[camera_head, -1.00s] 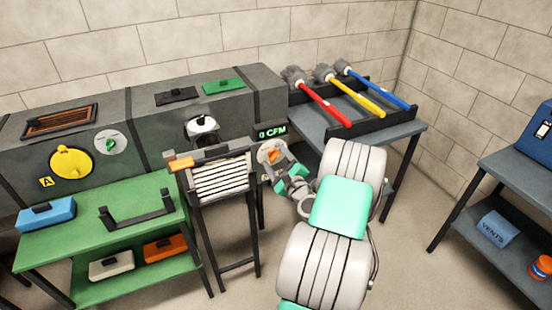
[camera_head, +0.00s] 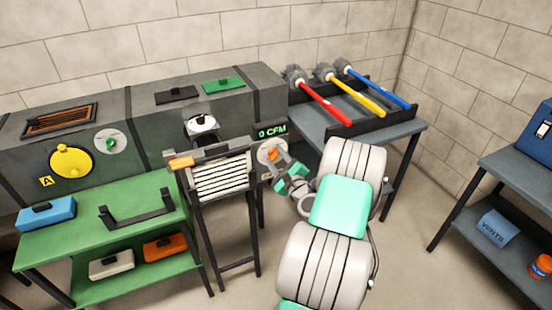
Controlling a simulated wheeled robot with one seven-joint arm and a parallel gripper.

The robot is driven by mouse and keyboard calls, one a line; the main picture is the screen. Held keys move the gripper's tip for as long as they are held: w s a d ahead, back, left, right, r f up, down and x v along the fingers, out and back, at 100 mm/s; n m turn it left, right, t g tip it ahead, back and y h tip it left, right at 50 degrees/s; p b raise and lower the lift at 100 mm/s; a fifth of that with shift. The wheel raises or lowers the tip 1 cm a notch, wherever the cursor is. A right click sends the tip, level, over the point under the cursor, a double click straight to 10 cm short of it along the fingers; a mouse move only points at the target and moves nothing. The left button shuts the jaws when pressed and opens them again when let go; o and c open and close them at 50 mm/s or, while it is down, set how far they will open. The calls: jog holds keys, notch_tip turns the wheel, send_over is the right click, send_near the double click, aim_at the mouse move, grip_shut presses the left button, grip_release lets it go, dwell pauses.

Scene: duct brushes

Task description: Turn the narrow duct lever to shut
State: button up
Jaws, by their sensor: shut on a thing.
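The orange lever (camera_head: 270,154) sits on a pale round plate on the dark duct's front, just below a green "0 CFM" display (camera_head: 272,131). My gripper (camera_head: 276,157) reaches it from the lower right and is shut on the orange lever. The fingers partly cover the lever, so its exact angle is hard to tell. A second round plate with a green lever (camera_head: 110,141) is farther left on the duct, away from my gripper.
A louvred panel with an orange handle (camera_head: 181,162) stands on a dark stand (camera_head: 229,268) just left of my gripper. A yellow disc (camera_head: 71,161) is on the duct. Red (camera_head: 326,105), yellow (camera_head: 359,97) and blue (camera_head: 380,88) brushes lie on the rack behind my arm. A green bench (camera_head: 70,240) is left.

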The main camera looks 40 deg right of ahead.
jog(key=shift+f+n+b, duration=0.1)
jog(key=shift+n+b, duration=0.2)
jog(key=shift+b, duration=0.1)
jog(key=n+b, duration=0.3)
jog(key=shift+f+n, duration=0.2)
jog(key=shift+n, duration=0.1)
jog(key=n+b, duration=0.4)
jog(key=shift+f+n+b, duration=0.15)
jog(key=shift+n+b, duration=0.15)
jog(key=shift+b, duration=0.1)
jog(key=n+b, duration=0.6)
jog(key=b, duration=0.1)
jog(key=shift+f, duration=0.2)
jog(key=n+b, duration=0.3)
jog(key=b, duration=0.1)
jog(key=shift+r, duration=0.15)
jog(key=o, duration=1.4)
jog(key=shift+r, duration=0.1)
